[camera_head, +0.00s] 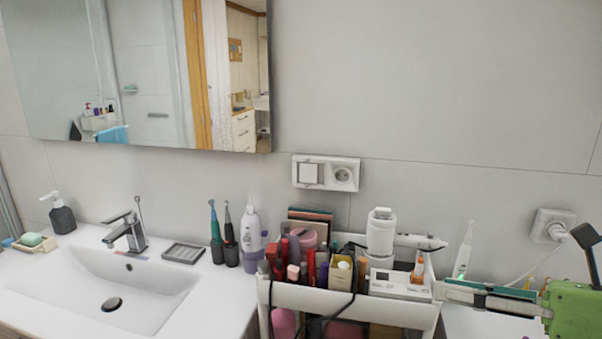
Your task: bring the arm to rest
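My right gripper (573,310) shows only in part at the right edge, as a green body with a dark piece sticking up. It is beside the right end of the cosmetics cart (312,297), in front of the white counter. My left gripper is not in view.
The cart is packed with bottles, tubes and a white device (381,232). The sink (105,285), soap dispenser (61,214) and soap tray (183,253) are at left.

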